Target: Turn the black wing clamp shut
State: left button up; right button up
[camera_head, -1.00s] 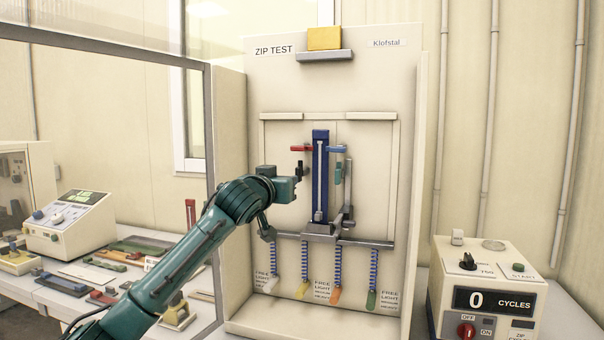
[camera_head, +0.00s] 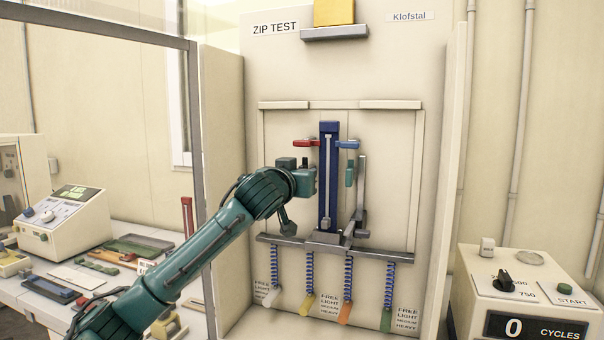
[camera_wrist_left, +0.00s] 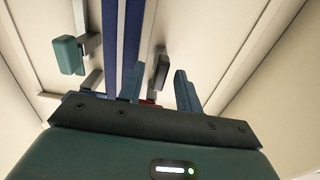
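The zip rig holds a dark blue upright strip (camera_head: 328,190). A small black wing clamp (camera_head: 305,162) shows just left of the strip, below a red lever (camera_head: 306,143), partly hidden by my wrist. My left gripper (camera_wrist_left: 158,88) is open in the left wrist view. Its two blue-grey fingers stand apart, with the black wing clamp (camera_wrist_left: 161,70) in the gap between them, nearer their tips. I cannot tell whether either finger touches it. In the head view my wrist covers the fingers. My right gripper is in neither view.
A blue lever (camera_head: 347,144) and a green tab (camera_head: 349,177) sit right of the strip. A grey bar (camera_head: 380,250) crosses below, with several springs and coloured tabs hanging from it. A cycle counter box (camera_head: 525,290) stands at right. A glass frame post (camera_head: 197,150) stands at left.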

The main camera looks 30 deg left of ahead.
pick_arm(q)
grip_shut()
dwell(0.4)
jog(key=shift+m, duration=0.4)
jog(key=m, duration=1.7)
jog(key=shift+d+f, duration=0.1)
jog(key=shift+d, duration=0.1)
dwell(0.4)
